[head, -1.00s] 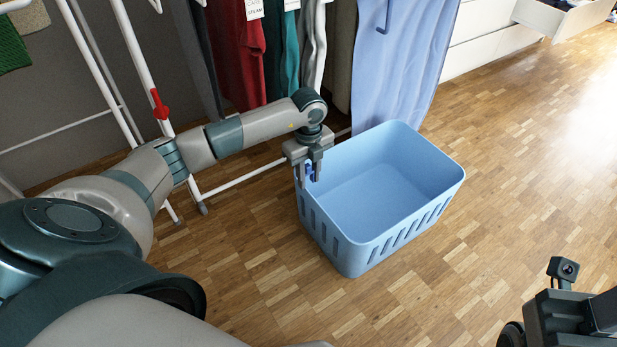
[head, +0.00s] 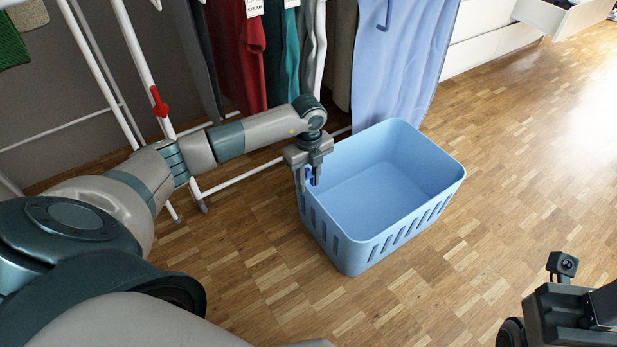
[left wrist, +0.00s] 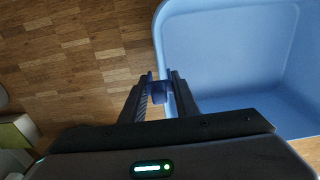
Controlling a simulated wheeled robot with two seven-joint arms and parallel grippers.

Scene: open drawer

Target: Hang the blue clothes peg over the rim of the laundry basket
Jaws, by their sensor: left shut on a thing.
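The light-blue laundry basket (head: 352,250) stands on the wooden floor and is empty inside as far as I see. My left gripper (head: 309,183) points down at the basket's left rim, near its far left corner. It is shut on the blue clothes peg (head: 308,175), a small darker blue piece between the fingers. In the left wrist view the peg (left wrist: 158,92) shows between the fingertips, right at the edge of the basket wall (left wrist: 161,40). I cannot tell whether the peg straddles or touches the rim.
A white drying rack (head: 138,65) with a red peg (head: 158,101) stands left of the basket. Hanging clothes and a blue cloth (head: 400,60) are right behind the basket. White drawers (head: 490,35), one open, stand at the back right. Floor right of the basket is clear.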

